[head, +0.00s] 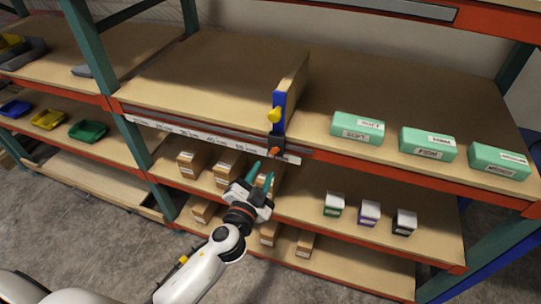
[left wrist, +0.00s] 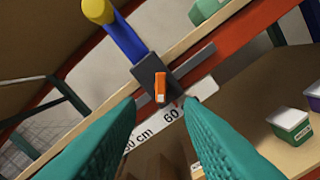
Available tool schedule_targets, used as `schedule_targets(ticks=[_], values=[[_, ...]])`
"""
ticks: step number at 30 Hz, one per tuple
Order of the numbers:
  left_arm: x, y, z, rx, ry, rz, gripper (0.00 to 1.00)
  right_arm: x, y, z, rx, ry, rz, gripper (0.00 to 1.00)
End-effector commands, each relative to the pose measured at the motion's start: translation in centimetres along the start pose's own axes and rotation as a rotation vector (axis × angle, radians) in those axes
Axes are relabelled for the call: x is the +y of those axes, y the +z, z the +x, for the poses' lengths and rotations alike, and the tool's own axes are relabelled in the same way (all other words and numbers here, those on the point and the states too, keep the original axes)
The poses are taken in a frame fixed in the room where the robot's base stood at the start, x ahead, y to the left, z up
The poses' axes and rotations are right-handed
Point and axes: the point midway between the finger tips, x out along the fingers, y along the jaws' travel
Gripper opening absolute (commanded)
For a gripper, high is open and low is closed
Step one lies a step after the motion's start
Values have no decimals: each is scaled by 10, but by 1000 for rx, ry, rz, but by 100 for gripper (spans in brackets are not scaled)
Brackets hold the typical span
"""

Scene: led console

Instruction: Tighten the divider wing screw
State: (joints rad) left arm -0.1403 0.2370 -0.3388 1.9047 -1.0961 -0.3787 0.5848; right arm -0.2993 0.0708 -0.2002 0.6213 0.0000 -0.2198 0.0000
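The divider (head: 292,88) is a wooden panel standing on the middle shelf, with a blue front post (head: 279,98) and a yellow knob (head: 273,115). Below, a dark clamp block (head: 276,142) sits on the shelf's front rail and bears a small orange piece (head: 275,150), seemingly the wing screw. In the left wrist view the orange piece (left wrist: 160,87) stands upright near the scale's 60 mark. My left gripper (head: 260,175) is open and empty, in front of and below the clamp. In the left wrist view its teal fingertips (left wrist: 160,103) are apart, with the orange piece between and beyond them.
A white scale strip (head: 200,136) runs along the rail. Green boxes (head: 428,144) stand to the right on the middle shelf. The lower shelf holds brown boxes (head: 190,163) and small white-topped boxes (head: 369,212). Colored bins (head: 88,131) are at the left.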

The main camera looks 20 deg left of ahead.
Motion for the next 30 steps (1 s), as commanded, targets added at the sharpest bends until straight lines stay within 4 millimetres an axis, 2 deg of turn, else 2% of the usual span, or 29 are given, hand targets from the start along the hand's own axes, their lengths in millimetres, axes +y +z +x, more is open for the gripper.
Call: schedule_targets(ticks=[3,9,15,22,23,28,29,30], values=[[2,2,26,-1,1,1,34,0,1,-8,0,0,-1,58],[0,1,54,-1,0,1,34,-5,0,-12,1,-5,-3,58],[0,0,65,1,-1,-1,34,-7,0,-13,2,-8,-4,58],[-1,0,65,1,-1,-1,34,-8,-1,-13,3,-9,-5,58],[-1,0,65,1,-1,-1,32,-8,-1,-13,3,-10,-5,58],[0,0,65,1,-1,-1,4,-8,-1,-13,4,-10,-4,58],[0,0,65,1,-1,-1,0,-8,-1,-13,4,-10,-4,58],[0,0,65,1,-1,-1,0,-8,-1,-13,4,-10,-4,58]])
